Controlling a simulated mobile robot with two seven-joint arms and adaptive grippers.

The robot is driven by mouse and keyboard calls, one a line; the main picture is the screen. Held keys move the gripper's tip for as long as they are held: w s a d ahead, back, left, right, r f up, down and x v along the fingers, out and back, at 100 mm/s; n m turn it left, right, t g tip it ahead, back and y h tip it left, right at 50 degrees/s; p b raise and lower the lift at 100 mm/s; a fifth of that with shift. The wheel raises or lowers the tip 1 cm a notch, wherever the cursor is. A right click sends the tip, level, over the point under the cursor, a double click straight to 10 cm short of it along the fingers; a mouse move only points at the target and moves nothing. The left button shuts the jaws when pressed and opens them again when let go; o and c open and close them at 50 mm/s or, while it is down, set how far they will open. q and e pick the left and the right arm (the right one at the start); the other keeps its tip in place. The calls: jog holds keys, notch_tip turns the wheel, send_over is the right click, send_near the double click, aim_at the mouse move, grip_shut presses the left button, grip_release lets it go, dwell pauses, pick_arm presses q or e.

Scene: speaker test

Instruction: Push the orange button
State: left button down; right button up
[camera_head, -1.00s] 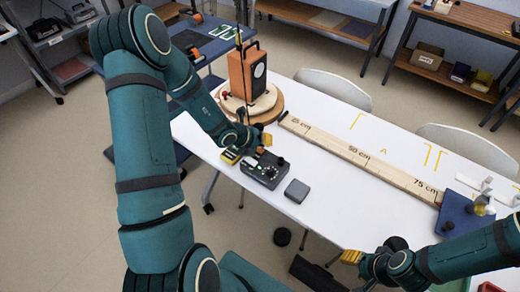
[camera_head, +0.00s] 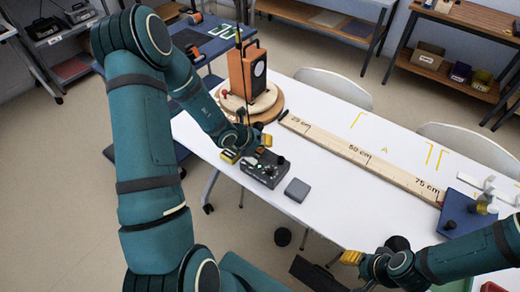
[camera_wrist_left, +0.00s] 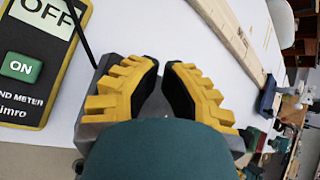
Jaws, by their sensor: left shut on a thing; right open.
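A dark grey control box (camera_head: 262,172) with knobs and small lights lies on the white table in the head view. I cannot make out an orange button in either current view. My left gripper (camera_head: 262,146) is at the box's far edge. In the left wrist view its yellow, black-padded fingers (camera_wrist_left: 162,85) are over the grey box (camera_wrist_left: 98,122). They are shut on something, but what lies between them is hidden. My right gripper (camera_head: 352,257) is open and empty at the table's near edge, away from the box.
A yellow-edged sound meter (camera_head: 230,156) lies left of the box; its green ON button (camera_wrist_left: 21,67) shows in the wrist view. An orange speaker (camera_head: 241,73) stands on a round wooden turntable (camera_head: 272,107). A long ruler (camera_head: 350,153) and grey block (camera_head: 297,190) lie to the right.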

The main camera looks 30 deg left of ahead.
aim_at(264, 149)
pick_arm(q)
jog(key=shift+f+b, duration=0.45)
jog(key=shift+f, duration=0.05)
dwell(0.8)
jog(key=shift+r+p, duration=0.75)
jog(key=shift+r, duration=0.25)
notch_tip(264, 149, up, 6)
jog(key=p, duration=0.4)
jog(key=shift+p, duration=0.3)
